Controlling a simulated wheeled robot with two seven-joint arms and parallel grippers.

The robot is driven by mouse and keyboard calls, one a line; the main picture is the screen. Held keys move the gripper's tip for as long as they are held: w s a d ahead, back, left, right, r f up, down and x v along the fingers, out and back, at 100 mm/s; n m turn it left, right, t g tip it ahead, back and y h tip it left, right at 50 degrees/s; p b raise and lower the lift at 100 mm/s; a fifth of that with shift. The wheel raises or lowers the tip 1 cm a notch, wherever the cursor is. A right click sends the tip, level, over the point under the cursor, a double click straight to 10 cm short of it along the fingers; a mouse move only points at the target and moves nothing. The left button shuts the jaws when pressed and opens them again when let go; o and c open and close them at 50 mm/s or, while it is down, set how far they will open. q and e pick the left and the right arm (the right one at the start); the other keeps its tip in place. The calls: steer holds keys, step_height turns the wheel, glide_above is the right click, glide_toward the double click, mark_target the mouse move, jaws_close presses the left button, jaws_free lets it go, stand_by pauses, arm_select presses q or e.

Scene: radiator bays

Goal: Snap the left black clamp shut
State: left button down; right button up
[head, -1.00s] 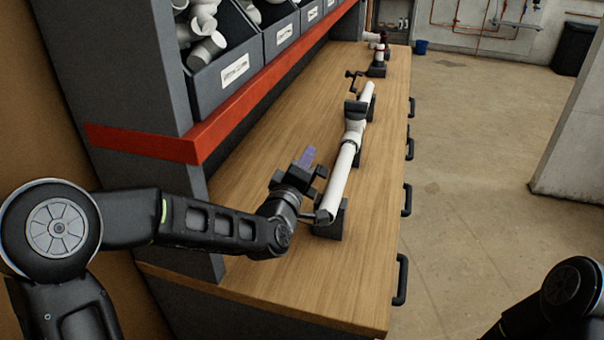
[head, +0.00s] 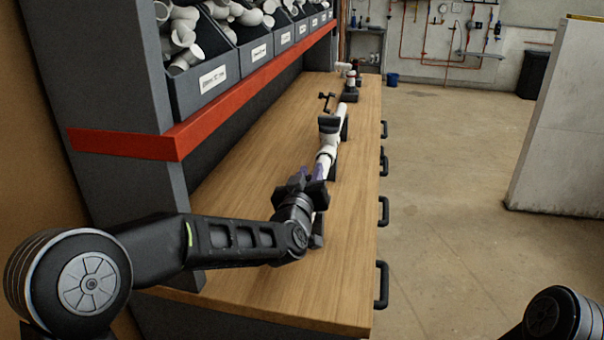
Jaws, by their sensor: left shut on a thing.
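A white pipe (head: 327,158) lies lengthwise along the wooden bench, held up by black supports. The near black clamp (head: 318,236) is mostly hidden behind my left gripper, so I cannot tell whether it is open or shut. A far black clamp piece (head: 330,123) sits around the pipe's fitting. My left gripper (head: 317,174), with purple fingertips, is at the near part of the pipe and appears shut on it. My right gripper is out of view; only part of my right arm shows at the lower right.
A black piece with a raised handle (head: 327,102) stands behind the pipe on the bench (head: 255,210). Grey bins (head: 208,82) of white fittings sit on the left shelf above a red edge (head: 230,110). Drawer handles (head: 381,285) stick out on the right.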

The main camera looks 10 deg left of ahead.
arm_select(q)
steer(key=shift+d+f+m, duration=0.4)
steer(key=shift+d+m, duration=0.1)
steer(key=shift+m, duration=0.35)
steer(key=shift+d+f+m, duration=0.4)
steer(key=shift+d+m, duration=0.1)
steer(key=shift+m, duration=0.35)
steer(key=c, duration=1.2)
jaws_free()
steer(key=shift+s, duration=0.2)
steer(key=s, duration=0.2)
steer(key=s+b, duration=0.1)
steer(key=s, duration=0.4)
steer(key=shift+s+a, duration=0.25)
steer(key=shift+s, duration=0.05)
